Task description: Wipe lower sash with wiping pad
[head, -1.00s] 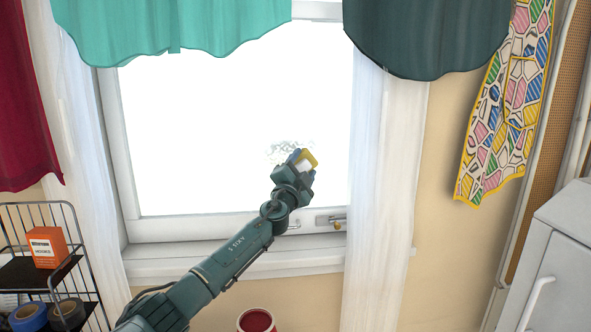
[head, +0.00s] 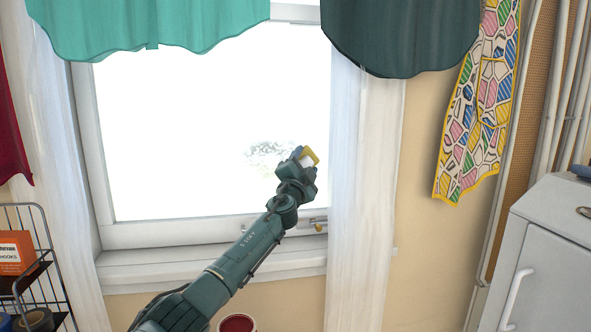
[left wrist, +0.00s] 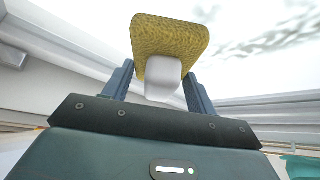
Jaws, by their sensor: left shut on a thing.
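The lower sash (head: 200,130) is a bright, blown-out window pane in a white frame. A grey speckled smudge (head: 270,150) shows on the pane, left of and slightly above my left gripper. My left gripper (head: 304,163) is in front of the pane's lower right part, near the right frame. It is shut on the white grip of the wiping pad (head: 311,156), which has a yellow face. In the left wrist view the yellow pad (left wrist: 170,38) stands beyond the fingers, with grey specks at upper right. I cannot tell whether the pad touches the glass. My right gripper is out of view.
Teal curtains (head: 150,25) and dark curtains (head: 400,35) hang above. A white sill (head: 200,262) and latch (head: 318,225) lie below the pane. A wire rack (head: 40,262) stands left, a red-topped can (head: 237,323) below, a white cabinet (head: 555,240) right.

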